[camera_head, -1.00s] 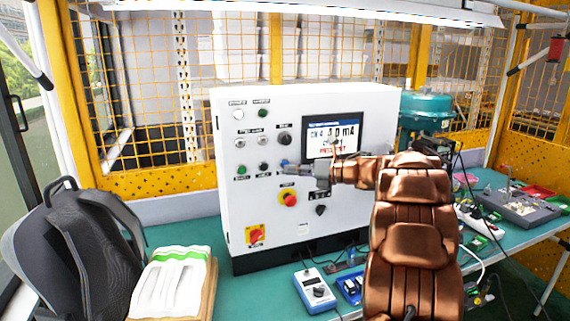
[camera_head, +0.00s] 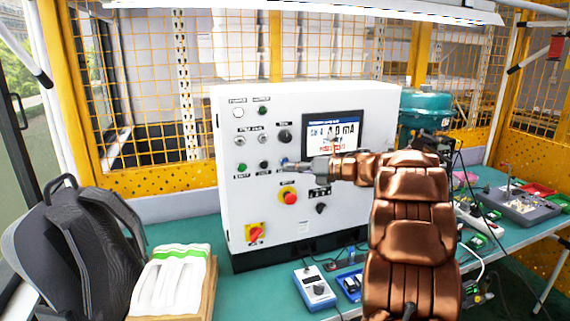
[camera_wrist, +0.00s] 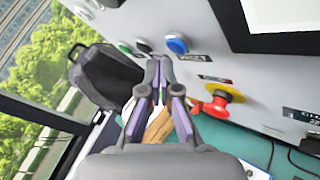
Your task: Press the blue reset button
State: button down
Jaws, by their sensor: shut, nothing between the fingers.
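The blue reset button (camera_head: 284,161) is on the front of the white control panel, at the right end of a row with a green and a black button. It also shows in the wrist view (camera_wrist: 177,44), unobstructed. My gripper (camera_head: 291,166) is shut and empty, pointing at the panel close to the blue button. In the wrist view its fingertips (camera_wrist: 160,62) are together, just below and left of the button. I cannot tell whether they touch the panel.
A red emergency stop (camera_head: 289,197) on a yellow base sits below the blue button. A black knob (camera_head: 284,137) is above it. A red-yellow rotary switch (camera_head: 255,234) is lower left. A backpack (camera_head: 75,255) and a blue meter (camera_head: 314,287) are on the green bench.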

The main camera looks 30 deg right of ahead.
jog(key=shift+w, duration=0.2)
dwell(0.5)
jog(key=shift+w+d+b, duration=0.1)
jog(key=shift+w+b, duration=0.15)
jog(key=shift+b, duration=0.15)
jog(key=shift+w+d, duration=0.1)
jog(key=shift+w, duration=0.2)
dwell(0.7)
jog(key=shift+b, duration=0.3)
jog(key=shift+s+a+b, duration=0.25)
jog(key=shift+s+b, duration=0.5)
jog(key=shift+b, duration=0.05)
jog(key=s+b, duration=0.2)
jog(key=s+a+b, duration=0.1)
jog(key=s+b, duration=0.1)
jog(key=shift+s+a, duration=0.1)
jog(key=shift+s, duration=0.3)
